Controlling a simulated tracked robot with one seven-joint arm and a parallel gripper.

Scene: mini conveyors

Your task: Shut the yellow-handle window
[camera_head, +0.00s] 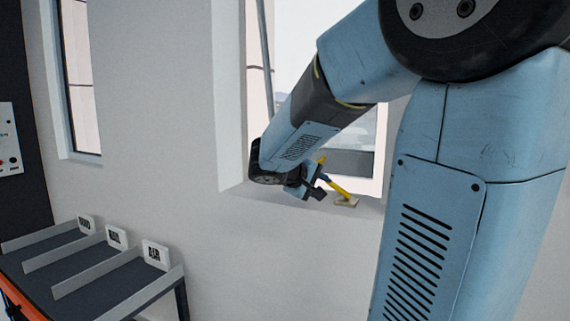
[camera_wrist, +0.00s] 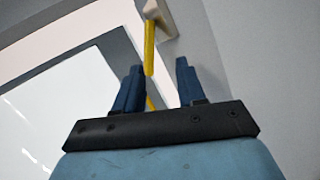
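The yellow handle (camera_head: 340,188) slants down to a pale mount (camera_head: 346,201) at the lower right of the window opening, just right of my gripper (camera_head: 316,186). In the wrist view the handle (camera_wrist: 149,48) runs down from its pale mount (camera_wrist: 155,12) toward the left finger of my gripper (camera_wrist: 160,65). A bit of yellow also shows lower down between the fingers. The fingers are apart with a clear gap. I cannot tell whether the left finger touches the handle. The window (camera_wrist: 62,75) shows its pale frame and glass at left. My arm hides much of the window in the head view.
A pale wall (camera_head: 200,120) surrounds the window recess. A second narrow window (camera_head: 80,75) is at the far left. A dark conveyor table (camera_head: 85,265) with pale dividers and several small signs stands at lower left. A control panel (camera_head: 9,140) hangs at the left edge.

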